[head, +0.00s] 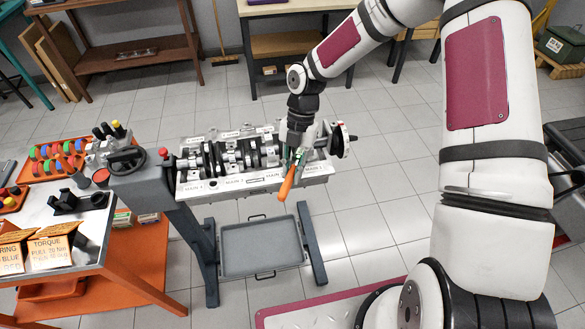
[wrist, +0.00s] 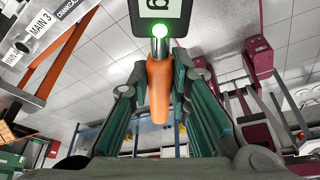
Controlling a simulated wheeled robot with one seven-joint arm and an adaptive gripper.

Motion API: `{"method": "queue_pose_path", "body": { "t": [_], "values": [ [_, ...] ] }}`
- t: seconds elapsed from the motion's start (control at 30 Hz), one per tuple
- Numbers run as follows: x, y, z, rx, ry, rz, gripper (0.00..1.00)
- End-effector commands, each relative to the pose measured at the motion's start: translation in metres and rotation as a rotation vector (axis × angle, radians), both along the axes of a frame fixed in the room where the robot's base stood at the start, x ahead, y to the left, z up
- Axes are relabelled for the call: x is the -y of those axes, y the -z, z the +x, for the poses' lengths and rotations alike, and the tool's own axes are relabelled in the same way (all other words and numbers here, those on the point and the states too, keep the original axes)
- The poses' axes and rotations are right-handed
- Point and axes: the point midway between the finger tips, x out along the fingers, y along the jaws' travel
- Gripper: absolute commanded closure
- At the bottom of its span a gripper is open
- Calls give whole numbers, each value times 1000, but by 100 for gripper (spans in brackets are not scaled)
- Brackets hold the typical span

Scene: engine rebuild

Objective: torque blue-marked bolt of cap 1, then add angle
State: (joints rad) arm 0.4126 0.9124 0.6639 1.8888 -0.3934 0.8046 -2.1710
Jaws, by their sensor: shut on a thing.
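My gripper (head: 299,152) is at the right end of the engine block (head: 228,184), near the label MAIN 1. It is shut on the orange handle of a torque wrench (head: 287,186). In the wrist view the orange handle (wrist: 158,88) lies between the green fingers. The crankshaft (head: 236,154) lies along the top of the block. Cap 1 and its blue-marked bolt cannot be made out; my gripper covers part of that end.
The block sits on a grey stand (head: 210,262) with a tray (head: 262,249) below. A workbench (head: 92,222) at left carries coloured parts, black parts and a TORQUE card (head: 49,252). A pink-edged mat (head: 322,310) lies in front.

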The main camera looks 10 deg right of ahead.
Motion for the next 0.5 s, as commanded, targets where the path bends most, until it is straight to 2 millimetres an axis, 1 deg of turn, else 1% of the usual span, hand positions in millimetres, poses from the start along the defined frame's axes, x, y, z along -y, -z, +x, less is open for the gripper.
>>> {"method": "queue_pose_path", "body": {
  "t": [0.5],
  "values": [
    [0, 5, 0, 0, 0, 0, 100]
  ]
}}
